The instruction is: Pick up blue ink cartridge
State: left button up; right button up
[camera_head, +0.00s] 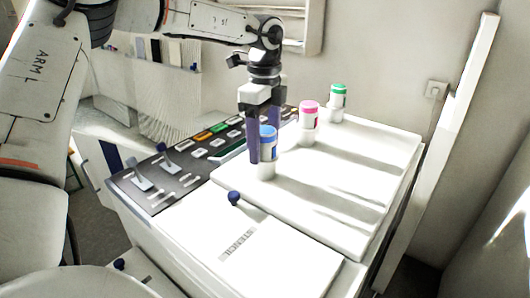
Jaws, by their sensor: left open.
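The blue ink cartridge (267,143) stands upright on the white table top, a white cylinder with a blue cap and label. My left gripper (264,152) comes down from above it, its two dark blue fingers apart. One finger is at the left side of the cartridge and the other is partly hidden behind it. I cannot tell whether the fingers touch it. The cartridge rests on the surface. My right gripper is not in view.
A pink-capped cartridge (308,121) and a green-capped cartridge (337,102) stand behind to the right. A dark control panel (158,178) with switches lies at the left. A dark blue knob (233,198) is in front. The white board's (350,170) right side is clear.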

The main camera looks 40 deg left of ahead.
pick_arm(q)
jog(key=c, duration=1.2)
